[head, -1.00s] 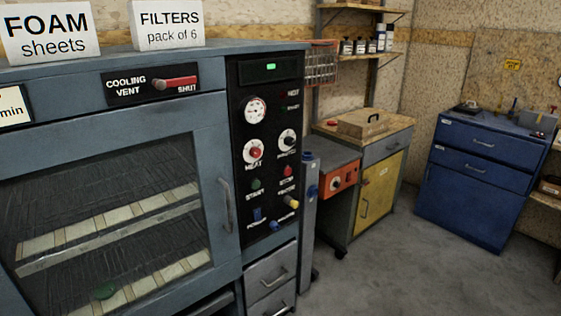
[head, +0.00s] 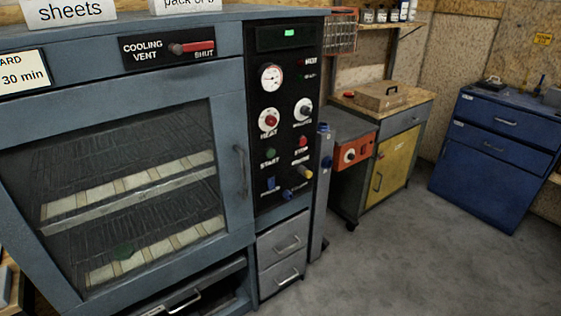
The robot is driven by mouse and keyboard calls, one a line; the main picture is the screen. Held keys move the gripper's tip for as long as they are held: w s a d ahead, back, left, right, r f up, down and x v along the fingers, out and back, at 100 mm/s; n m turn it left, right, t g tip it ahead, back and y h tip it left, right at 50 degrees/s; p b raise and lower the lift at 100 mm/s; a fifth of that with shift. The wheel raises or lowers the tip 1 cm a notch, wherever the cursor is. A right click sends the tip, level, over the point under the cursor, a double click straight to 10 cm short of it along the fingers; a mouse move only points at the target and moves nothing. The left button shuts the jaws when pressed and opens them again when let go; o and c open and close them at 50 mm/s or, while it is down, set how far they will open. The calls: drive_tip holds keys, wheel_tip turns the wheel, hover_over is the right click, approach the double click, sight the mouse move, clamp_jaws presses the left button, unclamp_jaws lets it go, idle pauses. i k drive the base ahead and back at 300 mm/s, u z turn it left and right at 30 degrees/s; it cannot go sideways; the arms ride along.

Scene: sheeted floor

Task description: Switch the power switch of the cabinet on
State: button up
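The cabinet (head: 120,97) is a blue-grey oven-like unit with a glass door, filling the left of the head view. Its black control panel (head: 283,120) is on the right side of its front. The power switch (head: 270,184) is a small blue rocker low on the panel, under the green start button (head: 271,154). The label by it is too small to read clearly, and I cannot tell which way the rocker is set. A small green display (head: 290,33) is lit at the panel top. My gripper is not in view.
A blue knob (head: 287,194) and a yellow knob (head: 304,172) sit right of the switch. The door handle (head: 240,171) and drawers (head: 285,245) project nearby. A yellow-doored bench (head: 392,161) and blue cabinet (head: 493,155) stand right. The grey floor (head: 390,262) before them is clear.

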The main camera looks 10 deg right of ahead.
sight(272, 185)
drive_tip(key=u, duration=0.15)
drive_tip(key=k, duration=0.7)
drive_tip(key=u, duration=0.55)
drive_tip(key=k, duration=0.65)
drive_tip(key=u, duration=0.5)
drive_tip(key=i, duration=1.55)
drive_tip(key=z, duration=0.1)
